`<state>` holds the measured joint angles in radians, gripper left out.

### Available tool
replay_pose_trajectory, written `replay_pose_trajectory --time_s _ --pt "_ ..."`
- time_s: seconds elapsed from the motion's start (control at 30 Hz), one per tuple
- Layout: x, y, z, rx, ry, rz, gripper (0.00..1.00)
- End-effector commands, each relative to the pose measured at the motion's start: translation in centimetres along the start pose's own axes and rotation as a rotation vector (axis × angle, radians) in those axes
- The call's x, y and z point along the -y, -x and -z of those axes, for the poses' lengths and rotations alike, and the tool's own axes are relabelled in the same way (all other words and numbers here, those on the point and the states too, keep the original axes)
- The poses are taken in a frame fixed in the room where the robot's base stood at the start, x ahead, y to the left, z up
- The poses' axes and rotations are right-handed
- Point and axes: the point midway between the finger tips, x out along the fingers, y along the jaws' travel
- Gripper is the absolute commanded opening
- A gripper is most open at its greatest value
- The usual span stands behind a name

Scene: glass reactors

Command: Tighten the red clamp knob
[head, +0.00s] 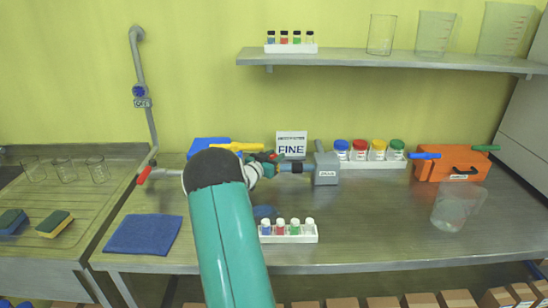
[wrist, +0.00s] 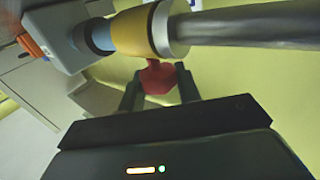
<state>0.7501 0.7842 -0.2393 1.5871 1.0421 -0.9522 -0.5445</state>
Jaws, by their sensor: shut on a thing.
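The red clamp knob (wrist: 157,77) sits between the two dark fingers of my gripper (wrist: 160,88) in the wrist view. The fingers are closed on its two sides. Just beyond the knob is a brass-coloured collar (wrist: 134,34) on a horizontal grey pipe (wrist: 245,26). A blue ring (wrist: 99,35) joins the collar to a grey block (wrist: 68,40). In the head view the grey block (head: 326,171) stands on the bench with a blue fitting (head: 291,167) at its left. My teal arm hides part of this area, and I cannot clearly make out the knob there.
A white rack of small vials (head: 290,238) stands in front of the block. A rack of coloured-lid jars (head: 369,163), an orange toolbox (head: 452,166) and a clear beaker (head: 452,207) stand to the right. A blue cloth (head: 143,235) lies at the left. The front right bench is clear.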

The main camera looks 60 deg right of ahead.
Motion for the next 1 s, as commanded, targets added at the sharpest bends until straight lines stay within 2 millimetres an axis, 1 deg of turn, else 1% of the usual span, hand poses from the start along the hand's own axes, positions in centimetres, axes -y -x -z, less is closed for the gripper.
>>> replay_pose_trajectory --time_s 0.43,0.47,0.5,0.57,1.0 --pt "0.10 -0.01 0.16 -0.002 -0.003 -0.009 0.10" --pt "0.10 -0.02 0.16 -0.002 -0.003 -0.009 0.37" --pt "0.10 -0.02 0.16 -0.002 -0.003 -0.009 0.45" --pt "0.08 -0.02 0.14 -0.002 -0.002 -0.009 0.55" --pt "-0.14 -0.08 0.07 0.000 -0.002 0.017 0.55"
